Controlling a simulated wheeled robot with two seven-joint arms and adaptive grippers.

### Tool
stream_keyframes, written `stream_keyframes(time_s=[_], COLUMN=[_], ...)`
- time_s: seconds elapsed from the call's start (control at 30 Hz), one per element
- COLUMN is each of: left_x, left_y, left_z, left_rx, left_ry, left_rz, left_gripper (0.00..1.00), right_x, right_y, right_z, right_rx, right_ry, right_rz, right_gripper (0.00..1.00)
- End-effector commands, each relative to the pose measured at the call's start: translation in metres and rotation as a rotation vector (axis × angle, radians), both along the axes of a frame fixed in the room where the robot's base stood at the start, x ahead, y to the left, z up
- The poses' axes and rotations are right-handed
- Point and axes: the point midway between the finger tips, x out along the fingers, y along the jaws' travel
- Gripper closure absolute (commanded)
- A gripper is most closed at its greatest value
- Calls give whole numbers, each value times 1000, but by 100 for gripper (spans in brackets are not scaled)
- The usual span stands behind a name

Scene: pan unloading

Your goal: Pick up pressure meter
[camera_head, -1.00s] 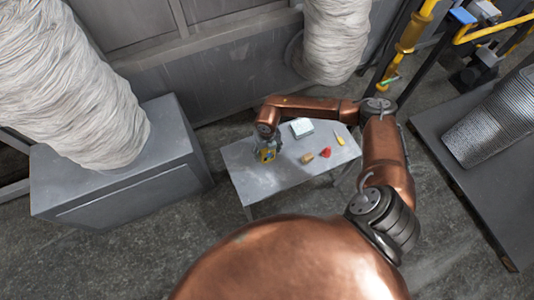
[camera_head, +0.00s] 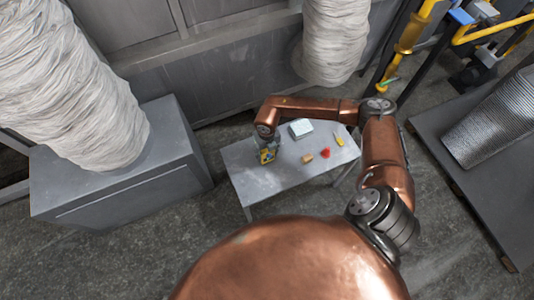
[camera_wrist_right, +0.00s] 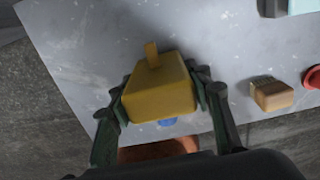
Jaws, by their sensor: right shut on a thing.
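A yellow boxy device with a short tab, which I take for the pressure meter (camera_wrist_right: 158,98), sits between the fingers of my right gripper (camera_wrist_right: 163,95) in the right wrist view. The fingers are shut on its two sides, and a bit of blue shows below it. In the head view the yellow device (camera_head: 268,156) is at the left part of the small grey table (camera_head: 245,182), under my right wrist. Whether it touches the table is hard to tell. My left gripper is not in view.
A pale box (camera_head: 301,127), a tan block (camera_head: 307,158), a red item (camera_head: 325,153) and a yellow item (camera_head: 339,141) lie on the table to the right. A grey cabinet (camera_head: 120,195) stands left of the table. The table's front left is bare.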

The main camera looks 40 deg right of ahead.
Motion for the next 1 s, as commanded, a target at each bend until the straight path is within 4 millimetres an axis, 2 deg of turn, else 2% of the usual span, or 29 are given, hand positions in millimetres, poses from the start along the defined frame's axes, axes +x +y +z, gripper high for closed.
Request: stream_keyframes(time_s=[0.27, 0.4, 0.6, 0.8, 1.0], left_x=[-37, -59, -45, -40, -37], left_y=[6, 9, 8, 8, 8], left_z=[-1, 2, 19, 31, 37], left_rx=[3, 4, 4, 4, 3], left_ry=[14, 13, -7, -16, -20], left_rz=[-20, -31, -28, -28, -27], left_gripper=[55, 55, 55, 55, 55], right_x=[2, -19, -51, -97, -125], right_y=[0, 4, 12, 23, 30], right_z=[34, 56, 96, 113, 123], right_rx=[-1, 0, 0, 2, 1], right_ry=[-7, -4, -5, -2, -1], right_rz=[0, 2, 3, 4, 2], right_gripper=[79, 79, 79, 79, 79])
